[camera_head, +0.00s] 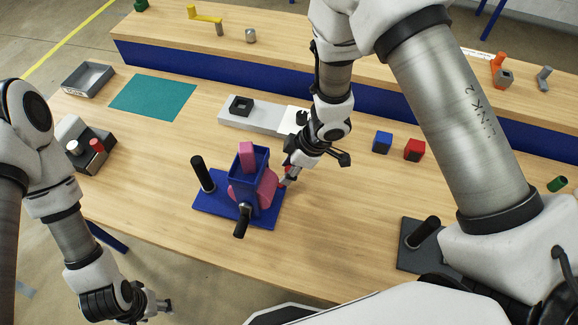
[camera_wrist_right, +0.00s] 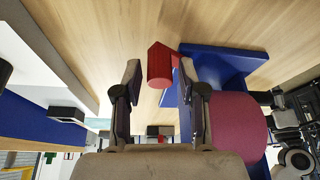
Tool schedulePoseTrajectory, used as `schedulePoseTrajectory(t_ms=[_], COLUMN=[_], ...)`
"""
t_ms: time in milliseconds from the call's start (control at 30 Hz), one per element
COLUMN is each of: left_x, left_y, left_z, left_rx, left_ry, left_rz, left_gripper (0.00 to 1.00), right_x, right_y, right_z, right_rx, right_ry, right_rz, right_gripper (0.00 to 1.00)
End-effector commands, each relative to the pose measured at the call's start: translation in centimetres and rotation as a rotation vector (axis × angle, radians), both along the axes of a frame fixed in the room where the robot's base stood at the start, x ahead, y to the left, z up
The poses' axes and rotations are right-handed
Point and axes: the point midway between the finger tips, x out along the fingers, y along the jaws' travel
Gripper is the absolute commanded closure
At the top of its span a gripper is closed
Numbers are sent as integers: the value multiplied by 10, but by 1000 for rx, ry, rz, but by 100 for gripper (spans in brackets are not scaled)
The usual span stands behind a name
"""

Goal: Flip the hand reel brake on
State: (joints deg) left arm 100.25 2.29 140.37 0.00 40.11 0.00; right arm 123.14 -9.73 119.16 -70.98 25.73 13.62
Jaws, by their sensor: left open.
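The hand reel (camera_head: 247,185) has a blue base and frame, a pink drum and a black crank handle. It stands on the table left of my right gripper (camera_head: 318,162). A red lever, which looks like the brake (camera_wrist_right: 160,66), sits at the reel's side. In the right wrist view it lies between the spread fingertips of my right gripper (camera_wrist_right: 158,72). I see a gap at the left finger; contact at the right finger is unclear. In the head view the lever is mostly hidden. My left gripper (camera_head: 160,306) is open and empty at lower left, away from the reel.
A grey fixture (camera_head: 240,113) lies behind the reel. A teal mat (camera_head: 155,97), a grey tray (camera_head: 88,80) and a switch box (camera_head: 90,150) are at left.

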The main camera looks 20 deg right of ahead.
Motion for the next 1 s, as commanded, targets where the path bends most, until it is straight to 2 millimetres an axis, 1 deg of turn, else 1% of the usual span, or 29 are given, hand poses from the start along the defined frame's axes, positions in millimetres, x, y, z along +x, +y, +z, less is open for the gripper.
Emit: schedulePoseTrajectory(t_ms=[267,367,467,733,800,900,1000], left_x=[0,0,0,0,0,0,0], left_y=[0,0,0,0,0,0,0], left_z=[0,0,1,0,0,0,0], left_rx=[0,0,0,0,0,0,0], left_ry=[0,0,0,0,0,0,0], left_rz=[0,0,0,0,0,0,0], left_gripper=[44,44,44,44,44,44,44], right_x=[0,0,-2,-12,-14,-16,-17], right_y=[0,-2,-8,-33,-37,-41,-42], right_z=[1,7,23,87,98,107,110], right_rx=[1,1,1,2,3,1,1], right_ry=[-1,-1,-4,-5,-3,0,1], right_rz=[0,-1,-2,-2,-2,-1,-1], right_gripper=[51,51,51,51,51,51,51])
